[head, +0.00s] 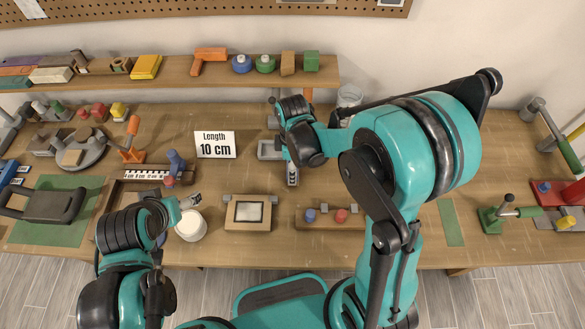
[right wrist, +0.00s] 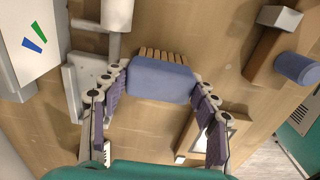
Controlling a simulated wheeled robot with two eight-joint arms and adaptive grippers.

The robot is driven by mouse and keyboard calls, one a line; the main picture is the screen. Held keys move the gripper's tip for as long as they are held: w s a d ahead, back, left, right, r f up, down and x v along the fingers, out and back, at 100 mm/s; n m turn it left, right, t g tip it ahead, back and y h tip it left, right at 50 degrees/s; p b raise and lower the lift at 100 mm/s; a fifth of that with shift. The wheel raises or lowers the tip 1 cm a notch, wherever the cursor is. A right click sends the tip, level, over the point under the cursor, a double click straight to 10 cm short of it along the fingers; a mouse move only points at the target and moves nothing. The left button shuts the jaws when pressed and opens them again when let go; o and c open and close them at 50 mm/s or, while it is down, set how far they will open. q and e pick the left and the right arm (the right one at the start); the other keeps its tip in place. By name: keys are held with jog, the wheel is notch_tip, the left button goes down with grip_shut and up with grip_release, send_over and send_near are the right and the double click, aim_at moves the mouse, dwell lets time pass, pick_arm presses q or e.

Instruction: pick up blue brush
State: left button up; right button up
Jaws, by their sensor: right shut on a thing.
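The blue brush (right wrist: 160,86) shows in the middle of the right wrist view, with a blue body and a row of tan bristles along its far side. My right gripper (right wrist: 160,73) has a finger against each end of it and is shut on it. In the head view my right gripper (head: 292,177) points down over the middle of the table and the arm hides the brush. I cannot tell whether the brush touches the table. My left gripper (head: 191,200) is just above a white round container (head: 190,226); its fingers are too small to read.
A "Length 10 cm" sign (head: 215,145) stands left of my right gripper. A grey tray (head: 269,150) is close by it. A wooden framed panel (head: 248,212) and a block with blue and red knobs (head: 328,230) lie in front. A shelf (head: 180,80) runs along the back.

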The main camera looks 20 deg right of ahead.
jog(key=r, duration=0.1)
jog(key=r+p, duration=0.1)
jog(key=r, duration=0.2)
jog(key=shift+s+d+r+p, duration=0.3)
jog(key=shift+r+p, duration=0.05)
jog(key=s+d+r+p, duration=0.2)
jog(key=s+d+r, duration=0.4)
jog(key=s+d, duration=0.1)
jog(key=shift+s+d, duration=0.2)
jog(key=shift+s, duration=0.3)
jog(key=o, duration=0.4)
jog(key=shift+c, duration=0.7)
